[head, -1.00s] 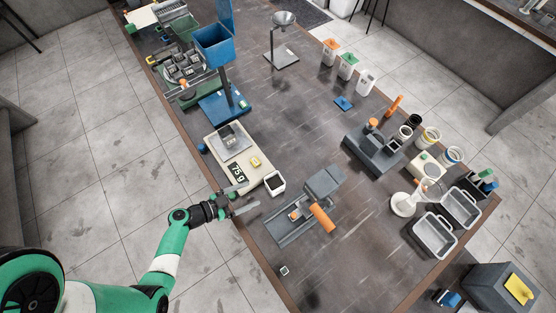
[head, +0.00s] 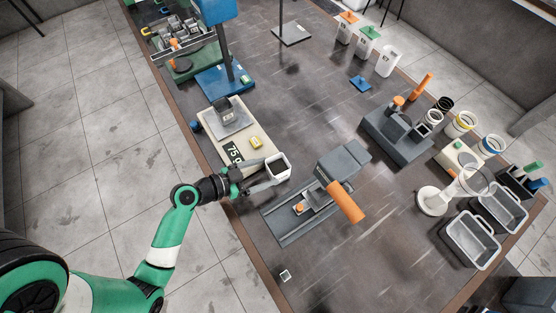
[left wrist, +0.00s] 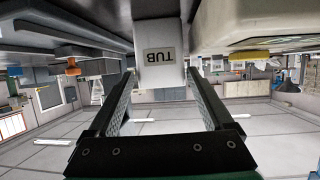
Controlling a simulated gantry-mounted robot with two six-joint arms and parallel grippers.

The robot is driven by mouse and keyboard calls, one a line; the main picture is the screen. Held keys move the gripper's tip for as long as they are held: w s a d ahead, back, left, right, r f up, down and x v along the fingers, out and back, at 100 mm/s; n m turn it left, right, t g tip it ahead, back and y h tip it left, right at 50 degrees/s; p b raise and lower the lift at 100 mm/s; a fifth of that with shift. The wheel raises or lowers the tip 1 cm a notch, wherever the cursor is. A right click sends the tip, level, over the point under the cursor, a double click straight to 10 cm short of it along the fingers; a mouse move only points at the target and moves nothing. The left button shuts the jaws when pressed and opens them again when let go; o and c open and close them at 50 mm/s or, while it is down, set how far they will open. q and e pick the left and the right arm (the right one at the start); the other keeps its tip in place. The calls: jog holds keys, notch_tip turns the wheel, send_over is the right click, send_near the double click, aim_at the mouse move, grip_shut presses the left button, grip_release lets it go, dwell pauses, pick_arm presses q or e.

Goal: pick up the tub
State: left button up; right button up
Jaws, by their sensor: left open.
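The tub (head: 278,168) is a small white square container with a dark inside, standing upright on the bench beside the scale. In the left wrist view its white wall (left wrist: 159,75) bears the label TUB, upside down. My left gripper (head: 268,174) is open and reaches in low from the left. In the wrist view one finger shows to each side of the tub, with the tub at or just beyond the fingertips. I cannot tell whether either finger touches it. My right gripper is in neither view.
The cream scale (head: 212,158), reading 75 g, stands close behind the tub. A grey device with an orange handle (head: 345,202) is close on the right. A small white-edged square (head: 285,275) lies near the front edge. Bench around it is bare.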

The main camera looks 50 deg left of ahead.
aim_at(286, 164)
pick_arm(q)
jog(key=shift+b+x, duration=1.05)
jog(key=shift+x, duration=0.05)
jog(key=x, duration=0.3)
jog(key=shift+w+r, duration=0.15)
jog(key=shift+r, duration=0.05)
jog(key=shift+a, duration=0.1)
grip_shut()
